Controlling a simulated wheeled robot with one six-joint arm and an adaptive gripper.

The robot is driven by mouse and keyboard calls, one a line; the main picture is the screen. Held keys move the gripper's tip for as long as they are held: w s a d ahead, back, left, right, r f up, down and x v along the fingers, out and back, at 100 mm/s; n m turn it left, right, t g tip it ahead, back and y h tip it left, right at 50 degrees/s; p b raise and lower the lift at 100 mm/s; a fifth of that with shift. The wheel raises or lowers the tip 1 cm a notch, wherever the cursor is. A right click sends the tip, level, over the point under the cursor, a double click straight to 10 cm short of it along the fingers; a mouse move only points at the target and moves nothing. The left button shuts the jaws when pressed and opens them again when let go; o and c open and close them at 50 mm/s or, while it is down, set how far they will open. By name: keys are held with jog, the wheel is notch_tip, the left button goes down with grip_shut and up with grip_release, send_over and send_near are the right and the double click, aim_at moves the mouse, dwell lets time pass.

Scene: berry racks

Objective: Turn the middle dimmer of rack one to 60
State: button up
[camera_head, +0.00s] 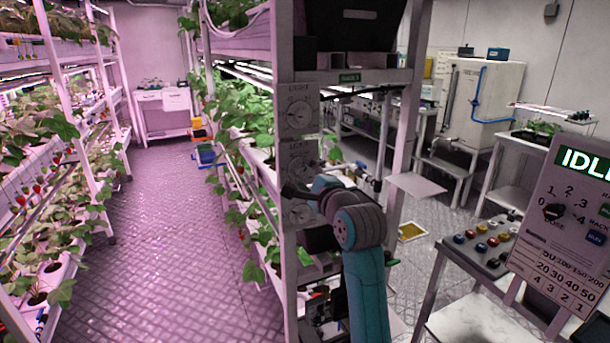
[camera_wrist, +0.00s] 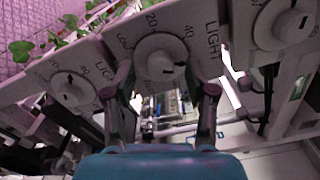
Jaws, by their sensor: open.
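The rack post on the right of the aisle carries a panel with three white round LIGHT dimmers, one above another. The top dimmer (camera_head: 298,114) is clear in the head view, and the middle dimmer (camera_head: 300,168) sits just above my gripper (camera_head: 291,191). The lowest dimmer (camera_head: 299,212) is partly behind my gripper. In the wrist view the middle dimmer (camera_wrist: 161,58) shows LOW, 20 and 40, with a dark mark on its knob; its exact setting is unclear. My gripper (camera_wrist: 166,88) is open, one finger on either side of this knob; contact cannot be told.
In the wrist view another dimmer (camera_wrist: 70,88) lies left and one (camera_wrist: 291,22) upper right. A control console (camera_head: 560,235) reading IDLE and a button box (camera_head: 487,240) stand at the right.

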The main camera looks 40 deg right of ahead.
jog(key=v, duration=1.1)
jog(key=s+a+f+n+y, duration=0.1)
jog(key=s+a+f+n, duration=0.3)
jog(key=f, duration=0.5)
jog(key=s+a+f+n+g, duration=0.1)
jog(key=s+a+f+n, duration=0.2)
jog(key=a+f, duration=0.35)
jog(key=s+a+f+n+y, duration=0.1)
jog(key=s+a+f+n, duration=0.25)
jog(key=f, duration=0.65)
jog(key=s+a+f+n+y, duration=0.1)
jog(key=s+a+f+n, duration=0.1)
jog(key=s, duration=0.7)
jog(key=s+a+f+n+g+y, duration=0.1)
jog(key=s+a+f+n, duration=0.1)
jog(key=s+a+n, duration=0.2)
jog(key=s+a+f+n+y, duration=0.1)
jog(key=s+a+f+n, duration=0.1)
jog(key=s+n, duration=0.6)
jog(key=s+a, duration=0.1)
jog(key=s, duration=0.5)
jog(key=shift+s+f+g, duration=0.3)
jog(key=shift+s+f, duration=0.05)
jog(key=shift+s, duration=0.05)
